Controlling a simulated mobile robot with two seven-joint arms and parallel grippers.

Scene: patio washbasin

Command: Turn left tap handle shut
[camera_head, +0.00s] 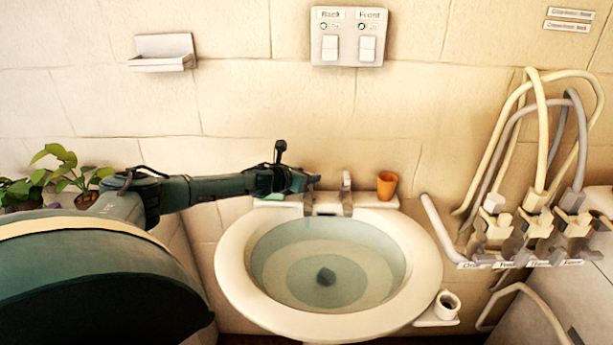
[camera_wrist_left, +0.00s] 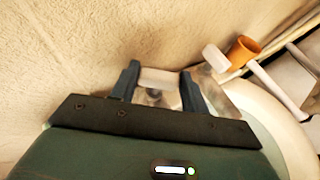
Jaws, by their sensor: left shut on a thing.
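The white washbasin (camera_head: 231,262) stands against the wall, with its tap fittings on the back ledge. My left gripper (camera_head: 313,183) reaches in from the left to the left tap at the back of the basin. In the left wrist view, the two dark fingers of my left gripper (camera_wrist_left: 160,88) are on either side of the pale left tap handle (camera_wrist_left: 160,76) and shut on it. The gripper mostly hides this handle in the head view. Another upright tap part (camera_head: 346,182) shows just to the right. My right gripper is in neither view.
An orange cup (camera_head: 387,185) stands on the ledge at the right. Hoses (camera_head: 540,130) and valves fill the right side. A switch panel (camera_head: 347,37) and a soap dish (camera_head: 163,53) are on the wall. A potted plant (camera_head: 70,172) is at the left.

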